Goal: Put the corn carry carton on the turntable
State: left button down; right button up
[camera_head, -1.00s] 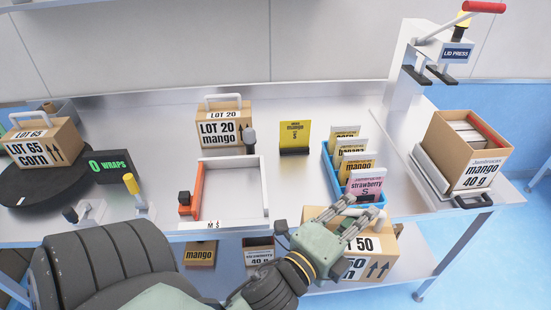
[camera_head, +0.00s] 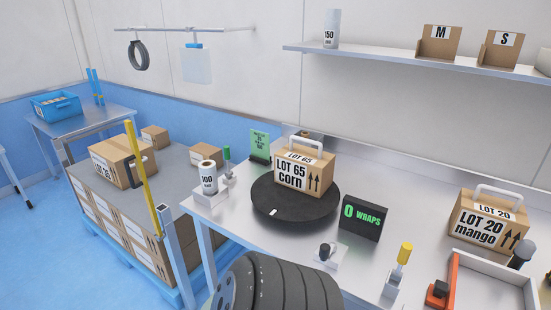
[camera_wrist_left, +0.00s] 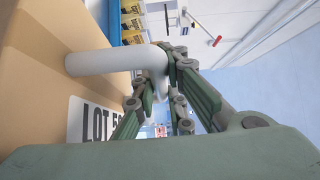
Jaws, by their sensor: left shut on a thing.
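The corn carry carton (camera_head: 303,174), labelled LOT 65 corn with a white handle, stands upright on the round black turntable (camera_head: 262,207) in the head view. My left gripper (camera_wrist_left: 160,85) is seen only in the left wrist view. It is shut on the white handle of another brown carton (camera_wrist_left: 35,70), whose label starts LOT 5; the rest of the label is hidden. That carton and my left gripper are out of the head view now. My right gripper is in neither current view.
A black display (camera_head: 363,217) reading 0 WRAPS stands right of the turntable. A LOT 20 mango carton (camera_head: 489,220) and an orange-and-white frame (camera_head: 490,272) are farther right. A pallet of cartons (camera_head: 125,215) with a yellow post (camera_head: 142,165) is left.

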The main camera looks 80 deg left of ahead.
aim_at(287, 199)
jog(key=k+j, duration=1.1)
jog(key=k+j+u, duration=0.1)
jog(key=u, duration=0.25)
jog(key=j+u, duration=0.15)
jog(key=u, duration=0.2)
jog(key=k+j+u, duration=0.1)
jog(key=u, duration=0.25)
